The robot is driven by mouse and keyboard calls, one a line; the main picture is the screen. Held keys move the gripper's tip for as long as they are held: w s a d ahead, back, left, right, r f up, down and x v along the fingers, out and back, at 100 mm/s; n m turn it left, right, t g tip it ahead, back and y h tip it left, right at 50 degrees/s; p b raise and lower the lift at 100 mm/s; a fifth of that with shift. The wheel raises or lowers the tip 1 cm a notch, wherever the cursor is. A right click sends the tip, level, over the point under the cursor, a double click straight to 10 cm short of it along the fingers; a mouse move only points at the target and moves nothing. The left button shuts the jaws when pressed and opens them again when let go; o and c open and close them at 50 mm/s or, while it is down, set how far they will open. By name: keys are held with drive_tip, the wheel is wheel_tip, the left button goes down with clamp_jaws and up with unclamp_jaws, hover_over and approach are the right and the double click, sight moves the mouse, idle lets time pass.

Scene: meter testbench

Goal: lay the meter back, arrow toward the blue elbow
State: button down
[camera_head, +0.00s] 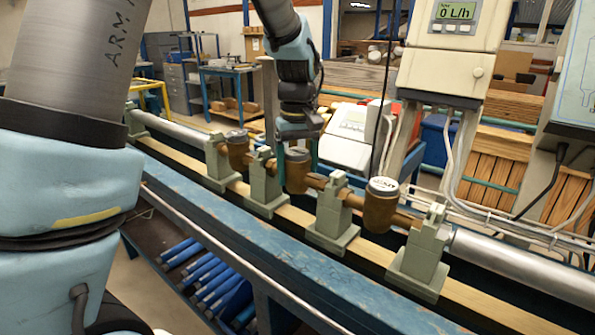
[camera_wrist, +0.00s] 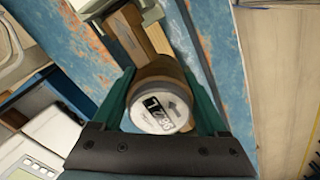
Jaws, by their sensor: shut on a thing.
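My gripper (camera_head: 297,150) points down over the middle of the bench line, its two green fingers closed around a brown meter (camera_head: 298,175). The wrist view shows the same meter (camera_wrist: 160,107) between the fingers, its round white face toward the camera, with dark print and a small arrow mark. I cannot make out a blue elbow in either view.
Another brown meter (camera_head: 237,150) stands to the left and a white-capped meter (camera_head: 381,205) to the right. Grey-green supports (camera_head: 333,215) flank them along the blue bench beam (camera_head: 240,225). A white display unit (camera_head: 452,50) and hanging cables are behind on the right.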

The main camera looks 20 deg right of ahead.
drive_tip(key=shift+f, duration=0.3)
idle(0.4)
unclamp_jaws()
drive_tip(key=shift+r, duration=0.1)
wheel_tip(320, 180, up, 10)
drive_tip(key=p, duration=0.8)
idle(0.4)
drive_tip(key=shift+f, duration=0.2)
